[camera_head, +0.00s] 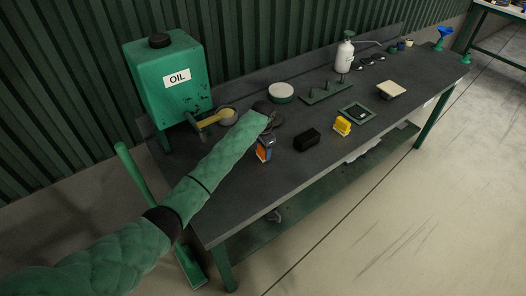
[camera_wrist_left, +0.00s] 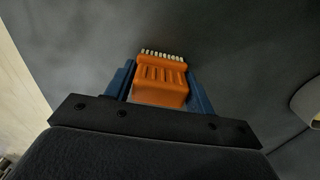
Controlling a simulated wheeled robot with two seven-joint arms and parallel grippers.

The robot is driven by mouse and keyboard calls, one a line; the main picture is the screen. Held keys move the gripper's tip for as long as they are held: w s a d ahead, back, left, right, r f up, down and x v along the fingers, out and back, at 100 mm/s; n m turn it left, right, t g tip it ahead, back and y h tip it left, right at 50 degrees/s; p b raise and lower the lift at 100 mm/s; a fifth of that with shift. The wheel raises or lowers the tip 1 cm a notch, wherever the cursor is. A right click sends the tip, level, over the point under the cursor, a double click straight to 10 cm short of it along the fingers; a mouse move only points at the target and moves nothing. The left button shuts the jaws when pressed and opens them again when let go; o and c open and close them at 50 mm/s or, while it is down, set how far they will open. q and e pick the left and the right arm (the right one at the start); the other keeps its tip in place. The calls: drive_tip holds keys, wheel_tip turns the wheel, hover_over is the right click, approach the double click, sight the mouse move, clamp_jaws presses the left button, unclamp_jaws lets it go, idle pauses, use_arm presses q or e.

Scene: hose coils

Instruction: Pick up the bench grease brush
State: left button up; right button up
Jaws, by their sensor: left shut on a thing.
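The bench grease brush (camera_wrist_left: 161,80) is orange with a ribbed grip and a row of pale bristles, seen in the left wrist view. My left gripper (camera_wrist_left: 160,88) has its blue fingers closed on both sides of the brush. In the head view the gripper (camera_head: 266,146) is over the near left part of the dark workbench (camera_head: 245,185), with a small orange part of the brush (camera_head: 261,155) showing. The bristles point away from the wrist, toward the dark surface. I cannot tell whether the brush touches the bench. My right gripper is not in view.
A black block (camera_head: 306,139) and a yellow item (camera_head: 342,126) lie right of the gripper. A round tin (camera_head: 281,92), a green rack (camera_head: 325,93) and a white bottle (camera_head: 344,57) stand behind. The green oil tank (camera_head: 165,85) is at the left. The bench's front strip is clear.

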use_arm(q)
drive_tip(key=shift+r, duration=0.15)
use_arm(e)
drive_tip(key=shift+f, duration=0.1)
